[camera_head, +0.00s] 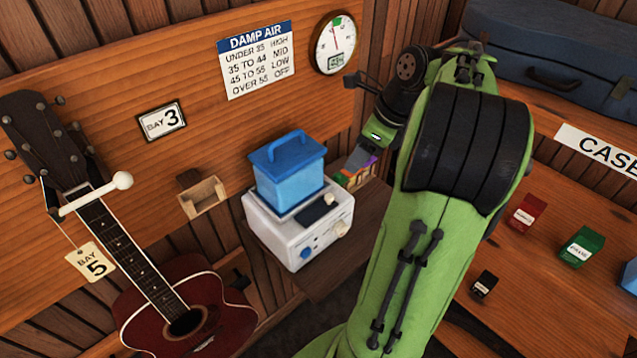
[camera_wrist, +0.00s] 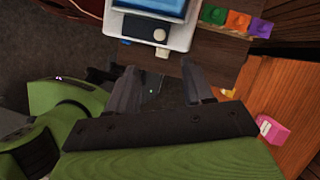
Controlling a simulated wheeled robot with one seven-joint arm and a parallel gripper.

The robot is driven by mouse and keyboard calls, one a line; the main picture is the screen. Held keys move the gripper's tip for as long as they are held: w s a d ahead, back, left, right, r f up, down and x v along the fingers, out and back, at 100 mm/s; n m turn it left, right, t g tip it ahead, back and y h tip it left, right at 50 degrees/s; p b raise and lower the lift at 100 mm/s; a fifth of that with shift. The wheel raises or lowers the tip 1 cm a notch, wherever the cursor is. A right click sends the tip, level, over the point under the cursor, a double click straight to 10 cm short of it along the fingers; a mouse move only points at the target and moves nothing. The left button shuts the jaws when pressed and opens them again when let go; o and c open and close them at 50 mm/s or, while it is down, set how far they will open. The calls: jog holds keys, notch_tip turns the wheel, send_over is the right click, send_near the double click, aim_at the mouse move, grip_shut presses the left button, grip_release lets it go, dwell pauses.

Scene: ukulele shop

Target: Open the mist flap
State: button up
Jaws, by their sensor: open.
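The humidifier (camera_head: 290,240) is a white box with a blue handled tank (camera_head: 288,172) on top, standing on a small wooden shelf. A dark panel with a cream knob, apparently the mist flap (camera_head: 314,216), lies flat on its top in front of the tank. The flap also shows at the top of the wrist view (camera_wrist: 133,26). A blue dial (camera_head: 307,253) and a cream knob (camera_head: 341,229) are on the front. My gripper (camera_wrist: 162,72) is open and empty, its fingers pointing toward the humidifier but apart from it. In the head view, my arm makes the fingers hard to make out.
Small coloured blocks (camera_wrist: 237,20) sit on the shelf beside the humidifier. A red ukulele (camera_head: 185,310) hangs at left. A small wooden holder (camera_head: 203,195) is on the wall. Small boxes (camera_head: 580,247) stand on the right shelf below a blue case (camera_head: 560,60).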

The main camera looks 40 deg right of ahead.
aim_at(330, 196)
jog(key=b+x, duration=0.3)
jog(key=x, duration=0.4)
jog(key=b+x, duration=0.4)
jog(key=x, duration=0.3)
jog(key=shift+s, duration=0.25)
jog(key=shift+w+a+f, duration=0.15)
jog(key=shift+w+f, duration=0.15)
jog(key=shift+f, duration=0.3)
jog(key=shift+s+r, duration=0.1)
jog(key=shift+c, duration=0.4)
grip_shut()
